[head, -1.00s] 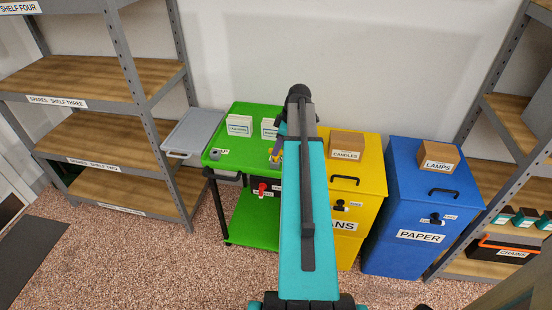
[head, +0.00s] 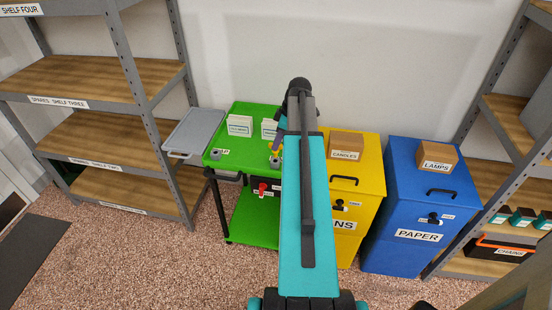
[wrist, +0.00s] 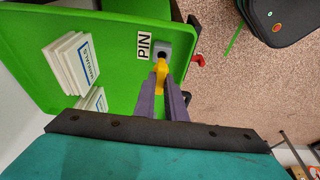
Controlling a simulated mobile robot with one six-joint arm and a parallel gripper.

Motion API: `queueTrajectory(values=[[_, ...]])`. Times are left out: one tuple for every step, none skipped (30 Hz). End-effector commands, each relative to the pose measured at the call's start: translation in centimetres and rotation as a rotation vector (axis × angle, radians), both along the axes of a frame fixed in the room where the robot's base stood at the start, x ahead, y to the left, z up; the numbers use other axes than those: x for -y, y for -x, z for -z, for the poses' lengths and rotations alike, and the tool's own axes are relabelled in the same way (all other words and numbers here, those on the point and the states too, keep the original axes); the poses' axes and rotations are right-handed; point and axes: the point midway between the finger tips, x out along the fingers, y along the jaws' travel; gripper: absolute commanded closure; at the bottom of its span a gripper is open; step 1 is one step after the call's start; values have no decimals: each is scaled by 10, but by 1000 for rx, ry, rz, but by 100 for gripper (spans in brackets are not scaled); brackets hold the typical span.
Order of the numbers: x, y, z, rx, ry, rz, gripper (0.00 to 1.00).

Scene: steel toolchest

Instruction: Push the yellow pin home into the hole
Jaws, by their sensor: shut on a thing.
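The yellow pin (wrist: 161,74) is between the purple fingers of my gripper (wrist: 162,86) in the wrist view, and the gripper is shut on it. The grey block (wrist: 163,47) with a dark round hole is just beyond the pin, beside a PIN label (wrist: 144,46). The hole still shows dark past the pin's end. I cannot tell how large the gap is.
The block stands on a green cart (head: 240,162). White MANUALS stacks (wrist: 73,64) stand on the cart top, and a red part (wrist: 197,60) sits at its edge. A yellow bin (head: 368,178) and a blue bin (head: 400,190) stand to the right.

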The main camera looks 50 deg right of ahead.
Motion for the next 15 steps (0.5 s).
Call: queueTrajectory(values=[[0,0,-1,0,0,0,100],[0,0,-1,0,0,0,100],[0,0,0,0,0,0,100],[0,0,0,0,0,0,100],[0,0,0,0,0,0,100],[0,0,0,0,0,0,100],[0,0,0,0,0,0,100],[0,0,0,0,0,0,100],[0,0,0,0,0,0,100],[0,0,0,0,0,0,100],[-1,-1,-1,0,0,0,100],[-2,-2,-1,0,1,1,100],[-3,-3,-2,0,0,3,100],[-5,-4,-3,0,1,4,100],[-8,-7,-4,1,1,7,100]])
